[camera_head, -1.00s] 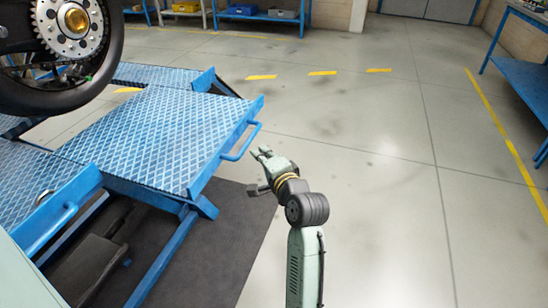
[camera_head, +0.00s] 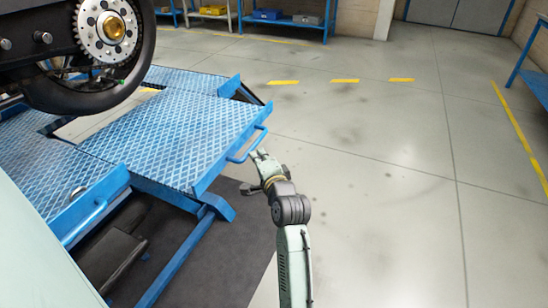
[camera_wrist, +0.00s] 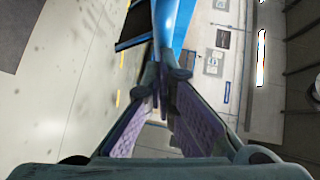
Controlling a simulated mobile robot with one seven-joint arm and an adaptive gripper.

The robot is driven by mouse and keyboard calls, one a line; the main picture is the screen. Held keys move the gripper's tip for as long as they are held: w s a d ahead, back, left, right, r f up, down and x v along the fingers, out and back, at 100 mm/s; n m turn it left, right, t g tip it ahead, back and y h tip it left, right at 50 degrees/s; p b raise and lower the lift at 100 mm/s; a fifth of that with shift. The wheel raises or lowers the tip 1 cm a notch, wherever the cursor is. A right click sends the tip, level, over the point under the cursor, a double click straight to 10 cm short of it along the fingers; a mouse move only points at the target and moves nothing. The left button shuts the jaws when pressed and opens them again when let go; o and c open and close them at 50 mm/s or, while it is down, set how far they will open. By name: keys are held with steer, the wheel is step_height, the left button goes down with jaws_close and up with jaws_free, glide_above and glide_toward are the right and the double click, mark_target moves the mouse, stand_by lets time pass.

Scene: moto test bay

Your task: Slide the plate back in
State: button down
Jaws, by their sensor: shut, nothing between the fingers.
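The blue diamond-tread plate (camera_head: 165,138) sticks out to the right of the lift, with a raised right edge and a blue bar handle (camera_head: 245,150) on that edge. My gripper (camera_head: 257,155) is beside the handle, on its outer side, with its fingers pointing towards it. In the wrist view, my fingers (camera_wrist: 164,82) come together at the tips with nothing between them. A blue bar (camera_wrist: 170,25) lies just beyond the tips there. I cannot tell whether the tips touch the handle.
A second blue plate (camera_head: 40,165) with its own handle (camera_head: 86,222) is nearer, at the left. A motorcycle wheel (camera_head: 85,90) stands above the lift at the upper left. A dark mat (camera_head: 215,245) lies below. The grey floor (camera_head: 370,210) to the right is clear.

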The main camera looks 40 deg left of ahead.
mark_target(191, 143)
steer(key=s+a, duration=0.2)
steer(key=a, duration=0.5)
steer(key=s+a, duration=0.2)
steer(key=a, duration=0.6)
steer(key=s+a, duration=0.2)
steer(key=a, duration=0.5)
steer(key=shift+a+f+p, duration=0.1)
steer(key=shift+a+p, duration=0.1)
steer(key=shift+p, duration=0.2)
steer(key=shift+a, duration=0.4)
